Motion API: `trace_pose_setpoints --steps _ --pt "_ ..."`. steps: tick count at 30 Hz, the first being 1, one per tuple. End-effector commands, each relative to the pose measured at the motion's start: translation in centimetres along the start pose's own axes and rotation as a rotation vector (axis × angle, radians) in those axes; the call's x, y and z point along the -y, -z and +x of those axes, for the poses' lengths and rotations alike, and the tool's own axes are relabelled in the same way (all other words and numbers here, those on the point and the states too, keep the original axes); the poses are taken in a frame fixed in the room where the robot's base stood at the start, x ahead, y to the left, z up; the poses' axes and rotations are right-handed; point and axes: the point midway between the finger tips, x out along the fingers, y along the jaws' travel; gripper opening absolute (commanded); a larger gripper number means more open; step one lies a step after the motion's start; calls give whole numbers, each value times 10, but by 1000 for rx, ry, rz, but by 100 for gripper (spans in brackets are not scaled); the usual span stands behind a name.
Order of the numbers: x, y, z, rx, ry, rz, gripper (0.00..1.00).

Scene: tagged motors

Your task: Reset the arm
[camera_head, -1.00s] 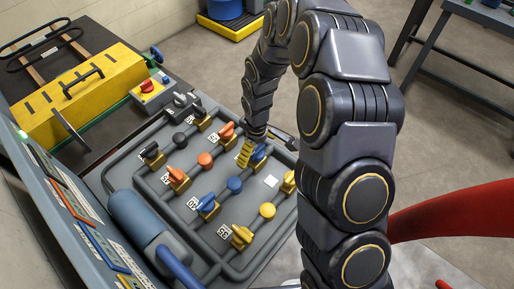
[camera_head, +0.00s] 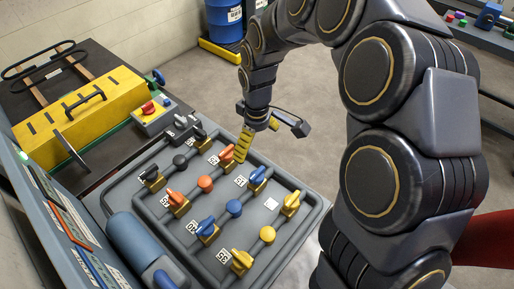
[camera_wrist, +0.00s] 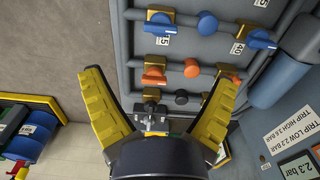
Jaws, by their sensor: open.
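My gripper (camera_head: 243,146) hangs above the grey valve panel (camera_head: 300,225) near its far edge, with yellow ribbed fingers. In the wrist view my gripper (camera_wrist: 160,100) is spread wide with nothing between the fingers. An orange valve handle (camera_head: 226,152) shows just left of the fingers in the head view. A blue handle (camera_head: 257,175) and a yellow handle (camera_head: 291,200) stand to its right on the panel. In the wrist view an orange handle (camera_wrist: 153,76) lies beyond and between the fingertips. Contact between the fingers and any handle is not visible.
A yellow case (camera_head: 85,110) and a button box (camera_head: 153,115) sit on the dark bench at left. A blue tank (camera_head: 135,235) lies along the panel's near side. Blue drums (camera_head: 224,20) stand at the back. The floor (camera_head: 320,85) behind the panel is clear.

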Motion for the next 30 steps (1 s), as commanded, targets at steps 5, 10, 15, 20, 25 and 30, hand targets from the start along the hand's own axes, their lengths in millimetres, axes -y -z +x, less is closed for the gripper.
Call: trace_pose_setpoints --steps 5,10,15,20,25,30 --pt "0 0 0 1 1 0 88" --pt "0 0 0 2 1 0 88" --pt "1 -3 -2 2 1 6 88" --pt "12 -26 -24 12 9 70 88" --pt "38 -76 -61 38 19 220 88" --pt "69 -133 -86 77 28 401 88"
